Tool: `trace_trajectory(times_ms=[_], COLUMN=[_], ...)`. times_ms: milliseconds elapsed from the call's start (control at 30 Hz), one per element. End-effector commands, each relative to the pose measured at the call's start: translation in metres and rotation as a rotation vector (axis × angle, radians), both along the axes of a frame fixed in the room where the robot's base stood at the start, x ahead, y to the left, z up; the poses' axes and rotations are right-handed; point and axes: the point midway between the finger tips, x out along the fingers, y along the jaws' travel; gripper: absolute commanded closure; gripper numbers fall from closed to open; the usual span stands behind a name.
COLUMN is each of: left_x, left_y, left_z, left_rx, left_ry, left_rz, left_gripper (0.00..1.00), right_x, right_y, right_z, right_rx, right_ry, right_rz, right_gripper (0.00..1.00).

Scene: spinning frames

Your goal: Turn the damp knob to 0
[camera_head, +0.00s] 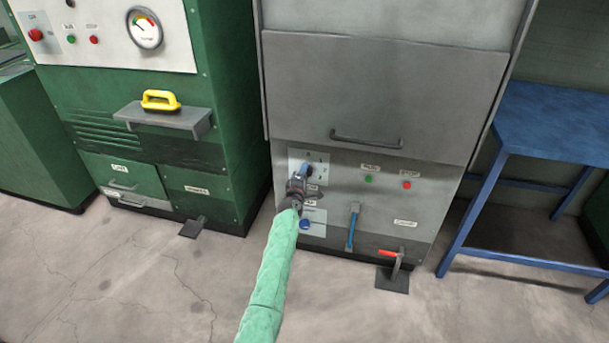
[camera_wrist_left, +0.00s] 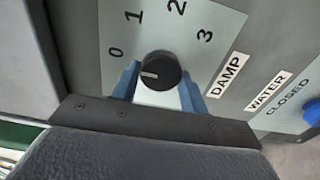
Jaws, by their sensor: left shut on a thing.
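The damp knob (camera_wrist_left: 160,70) is a black round dial with a white pointer line, on a light plate marked 0, 1, 2, 3 and labelled DAMP. Its pointer faces left in the left wrist view, roughly towards the 0 side. My left gripper (camera_wrist_left: 159,78) has one blue finger on each side of the knob and is shut on it. In the head view my left gripper (camera_head: 303,175) reaches the plate on the grey machine (camera_head: 440,195) and covers the knob. My right gripper is not in view.
A blue WATER knob (camera_head: 305,224) sits below, marked CLOSED. A blue lever (camera_head: 352,226), a red-handled lever (camera_head: 390,254), and green (camera_head: 368,179) and red buttons (camera_head: 407,185) are to the right. A green machine (camera_head: 230,110) stands left, a blue table (camera_head: 550,120) right.

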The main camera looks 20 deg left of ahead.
Motion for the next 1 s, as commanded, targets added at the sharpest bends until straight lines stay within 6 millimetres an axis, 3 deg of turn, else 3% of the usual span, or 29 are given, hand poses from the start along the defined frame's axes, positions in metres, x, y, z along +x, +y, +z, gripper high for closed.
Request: trace_trajectory(times_ms=[167, 200, 300, 667, 1000], left_x=[0.000, 0.000, 0.000, -0.005, -0.049], left_y=[0.001, 0.001, 0.001, 0.000, 0.000], left_z=[-0.001, -0.001, -0.001, 0.000, -0.001], left_rx=[0.000, 0.000, 0.000, 0.000, 0.001], left_ry=[0.001, 0.001, 0.001, 0.001, 0.001], left_rz=[0.001, 0.001, 0.001, 0.000, 0.001], left_gripper=[0.79, 0.51, 0.36, 0.36, 0.36], right_x=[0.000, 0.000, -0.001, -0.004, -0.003], right_y=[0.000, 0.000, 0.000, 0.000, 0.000], right_z=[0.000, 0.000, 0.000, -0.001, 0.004], right_rx=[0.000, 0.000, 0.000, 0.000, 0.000], right_ry=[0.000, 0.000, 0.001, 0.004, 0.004], right_rz=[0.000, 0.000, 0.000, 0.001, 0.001], right_gripper=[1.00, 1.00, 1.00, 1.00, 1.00])
